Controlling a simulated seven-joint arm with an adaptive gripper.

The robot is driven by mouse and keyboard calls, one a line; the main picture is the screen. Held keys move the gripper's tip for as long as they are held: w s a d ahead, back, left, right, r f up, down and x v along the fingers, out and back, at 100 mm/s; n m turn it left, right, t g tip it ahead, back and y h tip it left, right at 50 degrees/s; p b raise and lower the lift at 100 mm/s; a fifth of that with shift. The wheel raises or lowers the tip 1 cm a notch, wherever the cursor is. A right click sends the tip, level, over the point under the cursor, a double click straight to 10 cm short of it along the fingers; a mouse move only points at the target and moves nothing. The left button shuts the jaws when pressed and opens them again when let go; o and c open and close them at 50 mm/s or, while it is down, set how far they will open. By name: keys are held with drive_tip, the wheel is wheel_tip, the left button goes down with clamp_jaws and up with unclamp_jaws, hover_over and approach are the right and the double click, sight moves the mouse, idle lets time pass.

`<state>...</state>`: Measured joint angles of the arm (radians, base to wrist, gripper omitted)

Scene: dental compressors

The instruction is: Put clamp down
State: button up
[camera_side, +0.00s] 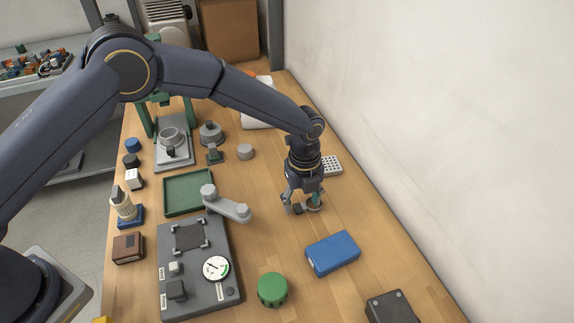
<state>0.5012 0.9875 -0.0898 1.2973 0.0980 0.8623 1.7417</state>
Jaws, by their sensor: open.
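My gripper (301,208) points down low over the right part of the wooden bench and is open. A small dark and greenish thing with a ring-like base (316,207) stands on or just above the bench between or right beside the fingers. It may be the clamp, but the fingers partly hide it and it is too small to be sure. I cannot tell whether the fingers touch it.
A blue box (333,253) lies in front of my gripper, and a perforated light block (332,166) lies behind it. A green tray (189,192), a grey fixture plate with a dial (199,285) and a green knob (272,289) are nearby. A wall (450,120) bounds the right side.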

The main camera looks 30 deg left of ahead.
sight(301, 205)
wheel_tip(301, 205, up, 12)
drive_tip(key=s+a+r+n+t, duration=0.2)
drive_tip(key=s+a+r+n, duration=0.2)
drive_tip(key=a+r+n, duration=0.65)
drive_tip(key=s+a+r+n+t, duration=0.2)
drive_tip(key=s+a+r+n, duration=0.5)
drive_tip(key=s+a, duration=0.4)
drive_tip(key=s+a+f+n+t, duration=0.1)
drive_tip(key=s+a+f+n, duration=0.1)
drive_tip(key=s+a+n, duration=0.4)
drive_tip(key=s+n, duration=0.3)
drive_tip(key=s, duration=0.1)
drive_tip(key=shift+t, duration=0.3)
